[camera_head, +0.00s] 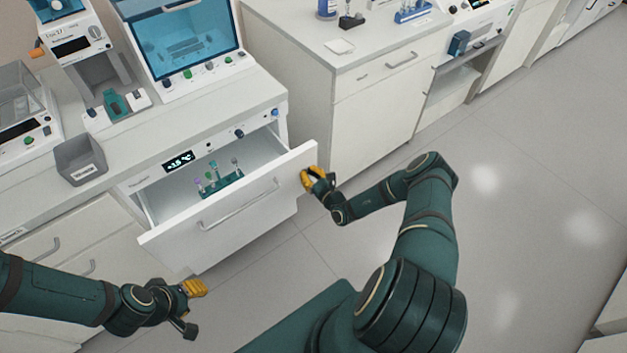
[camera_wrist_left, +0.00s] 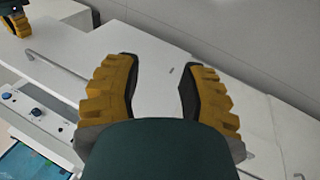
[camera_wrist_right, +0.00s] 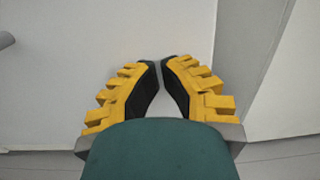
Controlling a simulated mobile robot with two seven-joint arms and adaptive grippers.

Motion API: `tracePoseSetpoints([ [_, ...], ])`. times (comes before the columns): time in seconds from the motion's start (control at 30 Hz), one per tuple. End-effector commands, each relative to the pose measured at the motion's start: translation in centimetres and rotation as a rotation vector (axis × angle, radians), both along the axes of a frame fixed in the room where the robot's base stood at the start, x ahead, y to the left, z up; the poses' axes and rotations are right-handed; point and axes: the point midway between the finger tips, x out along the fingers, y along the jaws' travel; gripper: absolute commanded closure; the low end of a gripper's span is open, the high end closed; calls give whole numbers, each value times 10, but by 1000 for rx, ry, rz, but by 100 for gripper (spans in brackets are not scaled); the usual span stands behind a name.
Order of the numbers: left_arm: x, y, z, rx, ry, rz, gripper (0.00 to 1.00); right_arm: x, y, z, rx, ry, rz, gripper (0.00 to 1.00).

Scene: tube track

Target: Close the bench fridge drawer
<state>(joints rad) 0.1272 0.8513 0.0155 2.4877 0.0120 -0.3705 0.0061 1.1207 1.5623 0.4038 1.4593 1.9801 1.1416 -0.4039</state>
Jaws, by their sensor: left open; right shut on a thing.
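The bench fridge drawer (camera_head: 250,220) is pulled out below the bench top, with its inside showing. Its white front has a long grey handle (camera_head: 232,208). My right gripper (camera_head: 312,180) is at the right end of the drawer front, its fingers closed to a narrow gap against the white panel in the right wrist view (camera_wrist_right: 160,64). The exact contact is hard to see. My left gripper (camera_head: 197,308) is open and empty, low in front of the drawer and apart from it. The left wrist view also shows its spread fingers (camera_wrist_left: 160,62).
A teal rack (camera_head: 219,184) with several tubes stands inside the drawer. The fridge panel (camera_head: 181,160) with a display is above it. A grey bin (camera_head: 80,160) sits on the bench at left. White cabinets (camera_head: 382,115) stand to the right. The floor (camera_head: 520,200) is clear at right.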

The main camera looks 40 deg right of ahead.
Motion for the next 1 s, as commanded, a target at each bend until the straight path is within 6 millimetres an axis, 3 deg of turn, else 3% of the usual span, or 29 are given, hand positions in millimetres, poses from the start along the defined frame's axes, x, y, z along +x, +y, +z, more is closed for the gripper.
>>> tracePoseSetpoints([
  [0.6, -16, -3, -53, -8, 36, -28, 59, 110, 5, -3, -3, -3, 2, 100],
  [1.0, -14, -2, -78, -6, 29, -29, 59, 156, 6, -2, -1, -1, 0, 100],
])
